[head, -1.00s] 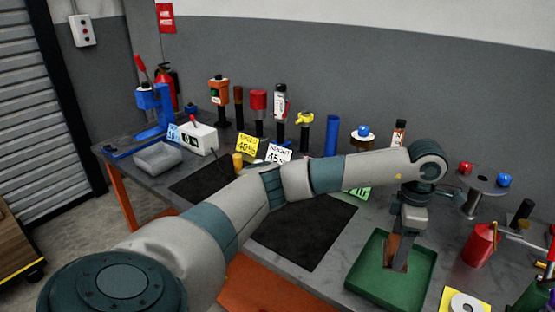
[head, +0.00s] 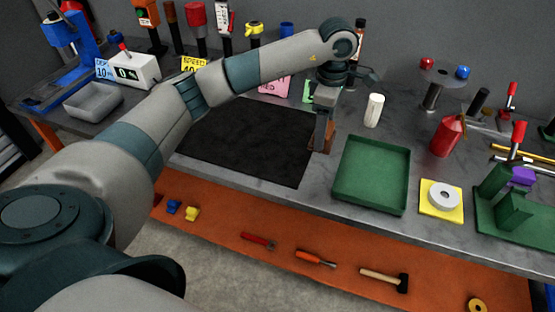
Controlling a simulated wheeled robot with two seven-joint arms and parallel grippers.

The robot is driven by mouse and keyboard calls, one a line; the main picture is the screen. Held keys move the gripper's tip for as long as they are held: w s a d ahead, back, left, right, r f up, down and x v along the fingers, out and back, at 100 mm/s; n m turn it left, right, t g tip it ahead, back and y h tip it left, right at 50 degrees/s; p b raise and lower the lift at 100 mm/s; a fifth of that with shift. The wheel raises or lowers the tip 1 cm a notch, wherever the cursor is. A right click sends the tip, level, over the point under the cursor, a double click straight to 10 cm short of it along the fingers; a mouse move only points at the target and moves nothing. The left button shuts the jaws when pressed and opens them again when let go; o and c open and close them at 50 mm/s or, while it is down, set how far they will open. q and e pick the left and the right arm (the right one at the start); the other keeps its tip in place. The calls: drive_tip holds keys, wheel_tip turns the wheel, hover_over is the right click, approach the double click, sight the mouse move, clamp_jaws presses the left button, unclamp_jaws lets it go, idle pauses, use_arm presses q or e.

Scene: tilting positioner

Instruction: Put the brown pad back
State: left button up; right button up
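My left gripper (head: 323,140) is on the arm that comes in from the left and points down. It is shut on the brown pad (head: 322,132), a small upright brown piece partly covered by the fingers. The pad is between the black mat (head: 250,140) and the green tray (head: 371,180), left of the tray's rim. I cannot tell whether its lower edge touches the bench. The tray looks empty. My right gripper is not in view.
A white cylinder (head: 374,110) stands behind the tray. A yellow plate with a white ring (head: 443,198), a red can (head: 446,135) and a green fixture (head: 515,210) are to the right. Tools lie on the orange lower shelf (head: 300,235). The black mat is mostly bare.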

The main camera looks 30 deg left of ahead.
use_arm(q)
drive_tip(key=shift+s+a+f, duration=0.15)
drive_tip(key=shift+a, duration=0.2)
drive_tip(key=s+a+f+p, duration=0.1)
drive_tip(key=a+f, duration=0.1)
drive_tip(key=a, duration=0.1)
drive_tip(key=s+a+f+p, duration=0.1)
drive_tip(key=a+f+p, duration=0.1)
drive_tip(key=a, duration=0.2)
drive_tip(key=s+a+f+p, duration=0.1)
drive_tip(key=a+f+p, duration=0.1)
drive_tip(key=a, duration=0.1)
drive_tip(key=shift+s+a+f, duration=0.15)
drive_tip(key=shift+s+f, duration=0.1)
drive_tip(key=shift+s, duration=0.1)
drive_tip(key=shift+f, duration=0.1)
drive_tip(key=shift+f+p, duration=0.35)
drive_tip(key=shift+p, duration=0.25)
wheel_tip(320, 180, down, 3)
drive_tip(key=shift+r+p, duration=0.1)
drive_tip(key=shift+p, duration=0.7)
drive_tip(key=shift+f, duration=0.2)
